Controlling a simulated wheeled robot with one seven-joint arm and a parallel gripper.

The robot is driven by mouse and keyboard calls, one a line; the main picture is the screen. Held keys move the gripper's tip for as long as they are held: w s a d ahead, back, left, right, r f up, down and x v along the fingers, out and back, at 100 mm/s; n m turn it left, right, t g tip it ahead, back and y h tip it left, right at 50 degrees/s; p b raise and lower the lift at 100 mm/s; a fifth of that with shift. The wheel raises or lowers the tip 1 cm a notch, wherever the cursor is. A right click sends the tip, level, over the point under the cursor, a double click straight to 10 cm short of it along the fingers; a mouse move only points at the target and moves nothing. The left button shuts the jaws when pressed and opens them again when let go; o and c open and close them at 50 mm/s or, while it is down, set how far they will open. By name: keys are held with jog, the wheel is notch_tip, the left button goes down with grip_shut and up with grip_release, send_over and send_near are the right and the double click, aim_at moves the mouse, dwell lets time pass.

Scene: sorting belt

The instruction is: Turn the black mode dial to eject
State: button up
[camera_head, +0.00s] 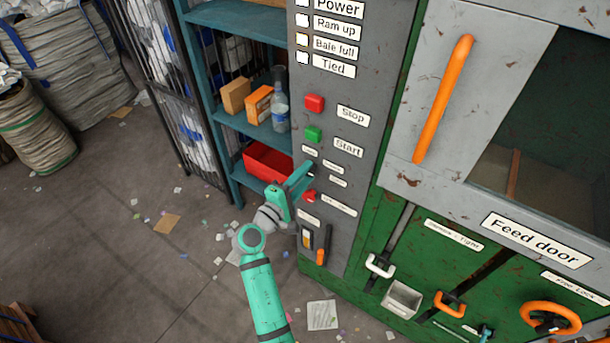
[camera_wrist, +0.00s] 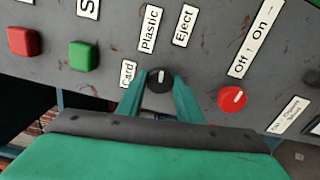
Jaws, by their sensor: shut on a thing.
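The black mode dial (camera_wrist: 160,80) sits on the grey control panel in the wrist view, with the labels Card (camera_wrist: 128,73), Plastic (camera_wrist: 150,29) and Eject (camera_wrist: 184,26) around it. A small pale mark shows on its face, but I cannot tell exactly which label it points to. My gripper (camera_wrist: 160,97) has one green finger on each side of the dial and is shut on it. In the head view my gripper (camera_head: 307,173) reaches the panel below the Start label, and the dial is mostly hidden by the fingers.
A red Off/On dial (camera_wrist: 232,98) is close to the right finger in the wrist view. Green (camera_wrist: 84,56) and red (camera_wrist: 23,41) push buttons lie to the left. A shelf with a red bin (camera_head: 268,161) stands beside the panel; the orange-handled feed door (camera_head: 443,100) is to the right.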

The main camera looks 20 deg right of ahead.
jog(key=shift+m, duration=1.6)
jog(key=o, duration=1)
jog(key=shift+o, duration=0.2)
jog(key=v, duration=1.1)
